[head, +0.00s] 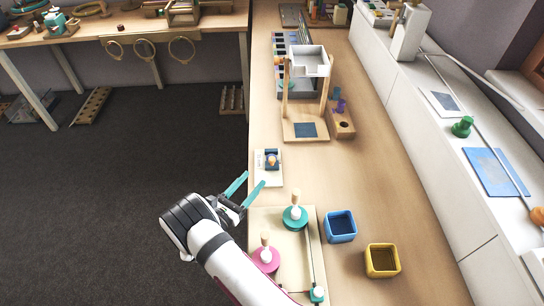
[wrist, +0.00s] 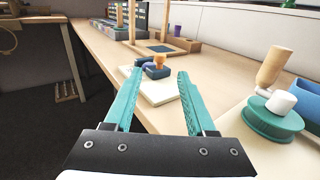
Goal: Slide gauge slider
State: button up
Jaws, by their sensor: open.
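A small pale plate (head: 268,180) lies near the left edge of the long wooden bench. It carries a dark blue block with a wooden knob (head: 272,160), which looks like the gauge slider. In the wrist view the blue block (wrist: 157,70) shows between and beyond my fingertips, on the pale plate (wrist: 155,91). My gripper (head: 253,178) is open and empty, with teal fingers pointing toward the plate from its near left side. The fingers appear apart from the knob. I cannot tell their height above the bench.
A cream board (head: 285,257) with a teal spool (head: 295,218) and a pink spool (head: 266,260) lies close to my gripper's right. A blue bin (head: 340,226) and a yellow bin (head: 382,260) stand beyond. A wooden frame stand (head: 305,128) rises behind the plate.

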aim_at(270, 161)
jog(key=x, duration=1.1)
jog(key=shift+c, duration=0.3)
grip_shut()
dwell(0.7)
